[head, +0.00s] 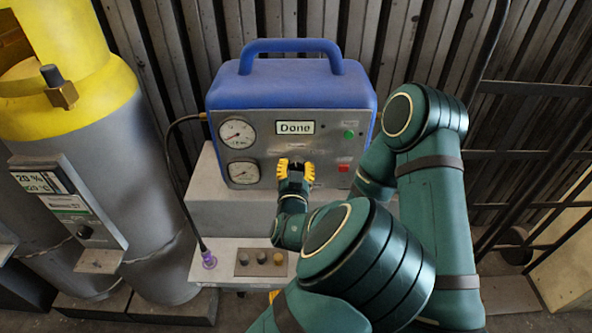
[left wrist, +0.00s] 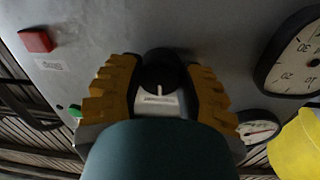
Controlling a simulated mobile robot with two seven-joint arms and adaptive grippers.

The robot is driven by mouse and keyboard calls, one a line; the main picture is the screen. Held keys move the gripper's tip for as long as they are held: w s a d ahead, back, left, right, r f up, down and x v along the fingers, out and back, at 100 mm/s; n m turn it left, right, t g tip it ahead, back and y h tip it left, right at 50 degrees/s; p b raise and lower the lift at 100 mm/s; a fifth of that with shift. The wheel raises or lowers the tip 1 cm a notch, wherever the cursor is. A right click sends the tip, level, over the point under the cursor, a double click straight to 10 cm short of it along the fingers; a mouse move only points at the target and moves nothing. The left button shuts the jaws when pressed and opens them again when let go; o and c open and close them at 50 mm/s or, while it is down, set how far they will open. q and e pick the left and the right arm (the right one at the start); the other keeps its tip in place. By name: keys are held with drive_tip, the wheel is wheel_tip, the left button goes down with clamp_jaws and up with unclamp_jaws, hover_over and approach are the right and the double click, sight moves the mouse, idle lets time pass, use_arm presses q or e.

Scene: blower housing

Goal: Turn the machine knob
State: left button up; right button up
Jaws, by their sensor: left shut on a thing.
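The machine (head: 291,85) is a blue case with a handle and a grey front panel. Its screen (head: 295,127) reads "Done". The knob (left wrist: 160,70) is dark and round with a white pointer line, seen in the left wrist view between the fingers. In the head view it is mostly hidden by my gripper. My left gripper (head: 295,169) has yellow fingers at the lower middle of the panel. It is shut on the knob, with a finger on each side in the left wrist view (left wrist: 160,90).
Two gauges (head: 237,133) are on the panel's left. A green button (head: 349,134) and a red button (head: 344,167) are on its right. A small plate with several knobs (head: 261,262) lies below. A gas cylinder (head: 85,170) stands left. A hose (head: 172,165) hangs between.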

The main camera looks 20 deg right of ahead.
use_arm(q)
drive_tip(key=shift+f+n+b, duration=0.1)
drive_tip(key=shift+n+b, duration=1)
drive_tip(key=shift+n, duration=0.1)
drive_tip(key=shift+a+n+b, duration=0.1)
drive_tip(key=shift+n+b, duration=0.2)
drive_tip(key=shift+n, duration=0.6)
drive_tip(key=n, duration=0.2)
drive_tip(key=shift+n, duration=0.4)
drive_tip(key=shift+n+t, duration=0.3)
drive_tip(key=shift+n, duration=1.8)
drive_tip(key=o, duration=1.2)
